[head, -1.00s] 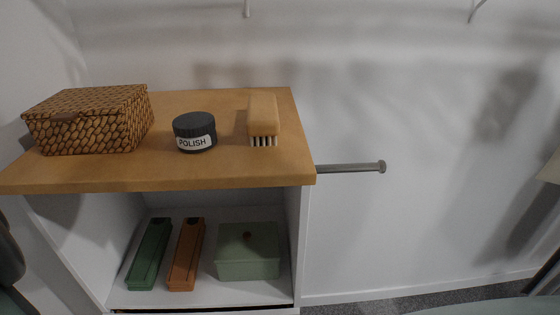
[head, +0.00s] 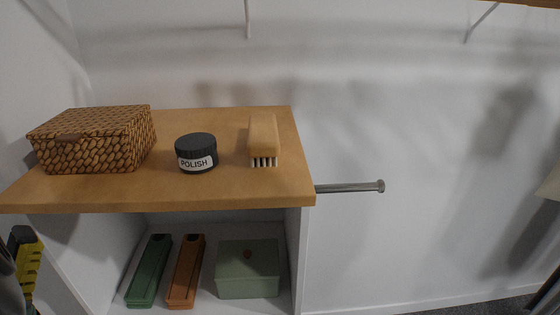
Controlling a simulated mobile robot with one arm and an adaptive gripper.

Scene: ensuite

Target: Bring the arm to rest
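A black and yellow ridged part (head: 27,262) shows at the lower left edge of the head view, beside the shelf unit. It is cut off by the frame, and it looks like part of my arm's end. I cannot make out two fingertips or whether they are open or shut. No object is clearly seen in its hold.
A wooden shelf top (head: 225,187) carries a woven box (head: 95,140), a black polish jar (head: 196,153) and a brush (head: 263,140). Below are a green case (head: 150,272), an orange case (head: 187,272) and a green lidded box (head: 248,270). A metal rod (head: 350,187) juts right.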

